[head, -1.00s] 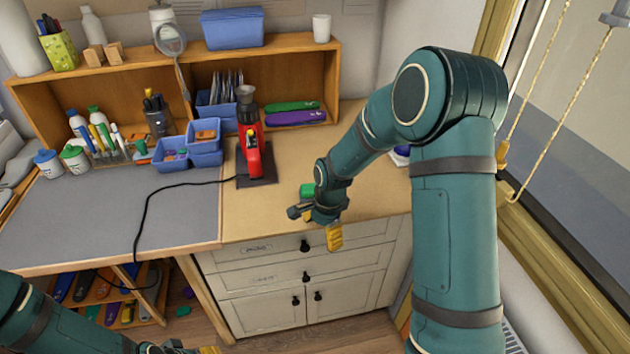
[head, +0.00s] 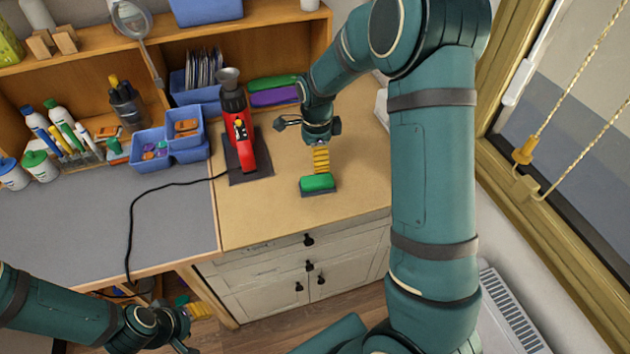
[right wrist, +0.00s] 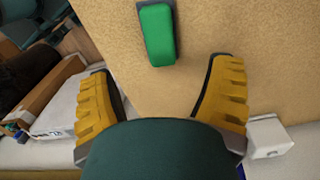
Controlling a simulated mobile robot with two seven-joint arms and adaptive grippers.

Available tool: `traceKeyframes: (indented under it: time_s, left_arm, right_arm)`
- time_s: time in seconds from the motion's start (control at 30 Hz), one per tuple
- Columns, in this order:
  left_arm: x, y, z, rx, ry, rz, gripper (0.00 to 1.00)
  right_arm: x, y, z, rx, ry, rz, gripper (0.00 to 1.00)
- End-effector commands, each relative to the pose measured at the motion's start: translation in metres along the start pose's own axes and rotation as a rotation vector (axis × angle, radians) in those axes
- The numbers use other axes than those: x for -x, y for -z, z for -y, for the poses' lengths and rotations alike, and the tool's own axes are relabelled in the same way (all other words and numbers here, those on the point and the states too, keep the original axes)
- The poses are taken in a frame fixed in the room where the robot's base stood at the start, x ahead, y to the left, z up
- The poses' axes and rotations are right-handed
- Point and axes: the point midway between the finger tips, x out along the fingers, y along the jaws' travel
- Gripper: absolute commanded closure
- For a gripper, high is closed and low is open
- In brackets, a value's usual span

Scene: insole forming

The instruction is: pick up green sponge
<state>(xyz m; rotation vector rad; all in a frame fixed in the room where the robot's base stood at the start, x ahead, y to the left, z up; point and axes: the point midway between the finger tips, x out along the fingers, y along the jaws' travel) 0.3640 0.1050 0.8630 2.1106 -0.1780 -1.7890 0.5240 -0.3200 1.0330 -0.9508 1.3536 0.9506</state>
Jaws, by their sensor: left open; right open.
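The green sponge (head: 317,183) lies on the tan worktop near its front edge, on a dark base. In the right wrist view the sponge (right wrist: 158,35) is at the top, beyond the fingertips and between their lines. My right gripper (head: 320,160) is just behind the sponge in the head view, apart from it as far as I can tell. In the right wrist view the yellow fingers of the right gripper (right wrist: 165,85) are spread and empty. My left gripper (head: 200,325) is low at the left, below the desk front, open with nothing seen in it.
A red tool (head: 240,140) stands on a dark pad left of the sponge, with a black cable running left. Purple (head: 273,96) and green items lie in the shelf. The worktop right of the sponge is clear.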

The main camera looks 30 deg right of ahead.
Motion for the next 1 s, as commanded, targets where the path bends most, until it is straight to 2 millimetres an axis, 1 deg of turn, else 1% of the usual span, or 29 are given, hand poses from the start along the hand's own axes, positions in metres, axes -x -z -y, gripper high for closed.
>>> traceKeyframes:
  time_s: [0.03,0.2,0.47,0.7,0.83,1.0]
  left_arm:
    - [-0.002,0.0,0.001,0.0,0.0,0.0,0.53]
    - [-0.004,0.0,0.001,0.0,0.001,0.0,0.53]
    - [-0.004,0.0,0.001,0.0,0.001,0.0,0.53]
    - [-0.005,0.0,0.001,0.0,0.001,0.0,0.53]
    - [-0.005,0.0,0.001,0.0,0.001,0.0,0.53]
    - [-0.005,0.0,0.001,0.0,0.001,0.0,0.53]
  right_arm:
    - [-0.013,0.001,0.0,-0.001,-0.004,-0.001,0.2]
    - [-0.039,0.001,0.0,-0.001,-0.001,-0.001,0.2]
    - [-0.057,0.001,-0.001,0.0,-0.001,0.0,0.2]
    - [-0.091,0.003,-0.002,0.001,-0.003,-0.001,0.2]
    - [-0.101,0.003,-0.002,0.0,0.0,0.001,0.2]
    - [-0.102,0.002,-0.002,0.0,0.001,0.001,0.2]
